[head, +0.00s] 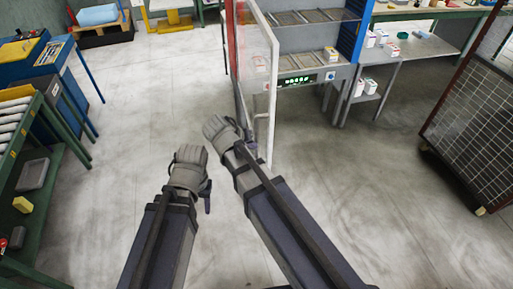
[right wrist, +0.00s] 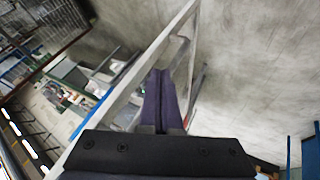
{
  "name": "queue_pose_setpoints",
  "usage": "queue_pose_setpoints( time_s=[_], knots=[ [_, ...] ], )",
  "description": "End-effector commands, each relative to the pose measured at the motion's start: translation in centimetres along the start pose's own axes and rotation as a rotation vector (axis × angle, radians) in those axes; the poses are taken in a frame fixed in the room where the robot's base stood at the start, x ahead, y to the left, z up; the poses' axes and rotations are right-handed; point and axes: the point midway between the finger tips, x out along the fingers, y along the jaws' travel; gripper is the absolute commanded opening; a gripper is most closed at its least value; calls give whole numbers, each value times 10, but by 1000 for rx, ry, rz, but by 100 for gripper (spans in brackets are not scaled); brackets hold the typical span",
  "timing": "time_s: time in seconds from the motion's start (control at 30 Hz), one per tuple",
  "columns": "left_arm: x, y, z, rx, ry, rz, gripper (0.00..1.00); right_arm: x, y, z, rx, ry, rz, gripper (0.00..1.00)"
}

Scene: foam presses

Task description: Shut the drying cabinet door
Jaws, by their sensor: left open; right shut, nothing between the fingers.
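The drying cabinet (head: 300,81) stands at the back centre, with open shelves and a lit panel. Its clear, white-framed door (head: 272,95) is swung open towards me, seen nearly edge-on. In the right wrist view the door frame (right wrist: 140,66) runs diagonally close by the fingers. My right gripper (head: 250,148) is at the lower part of the door, near its free edge. It is shut and empty; I cannot tell whether it touches the door. My left gripper (head: 207,196) is open and empty, lower and left of the door, apart from it.
A mesh-sided cage (head: 475,125) stands at the right. A workbench with small boxes (head: 392,50) is right of the cabinet. A green roller table (head: 30,130) and blue cabinet (head: 65,85) line the left. The middle floor is clear.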

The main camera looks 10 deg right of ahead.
Motion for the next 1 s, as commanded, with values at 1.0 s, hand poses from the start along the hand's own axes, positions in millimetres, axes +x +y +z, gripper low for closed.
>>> queue_pose_setpoints(
  time_s=[1.0],
  knots=[
    [76,7,-4,15,0,-3,50,96,0,0,-2,-1,-1,0]
  ],
)
